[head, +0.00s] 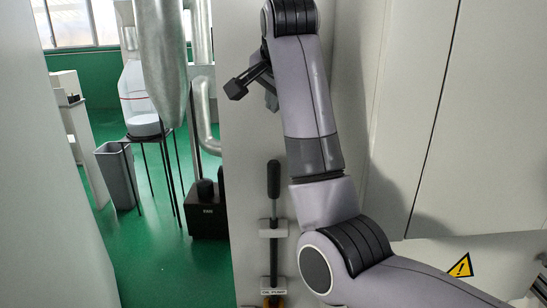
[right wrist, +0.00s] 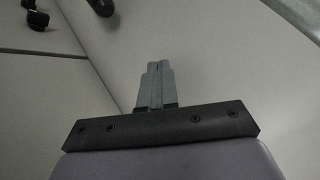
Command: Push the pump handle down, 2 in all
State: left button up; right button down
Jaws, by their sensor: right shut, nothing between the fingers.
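The pump handle (head: 273,180) has a black grip on top of a dark rod. It stands upright against the pale panel, and the rod runs down through a bracket towards a label at the bottom of the head view. My right gripper (head: 237,88) is above and a little left of the handle in the picture, apart from it. In the right wrist view its fingers (right wrist: 158,72) are together with nothing between them. A dark rounded piece (right wrist: 101,6) is cut off by the top edge there; I cannot tell whether it is the handle. My left gripper is out of view.
My right arm covers part of the panel right of the handle. A warning sign (head: 461,266) is at lower right. To the left are open green floor (head: 150,262), a grey bin (head: 116,173), a black box (head: 206,217) and a tank on a stand (head: 140,95).

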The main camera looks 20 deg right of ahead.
jog(key=shift+s+f, duration=0.1)
send_over(275, 163)
notch_tip(275, 163, down, 7)
jog(key=shift+f+b, duration=0.1)
jog(key=shift+b, duration=0.25)
jog(key=shift+f+b, duration=0.35)
jog(key=shift+f, duration=0.4)
dwell(1.6)
jog(key=shift+f, duration=0.4)
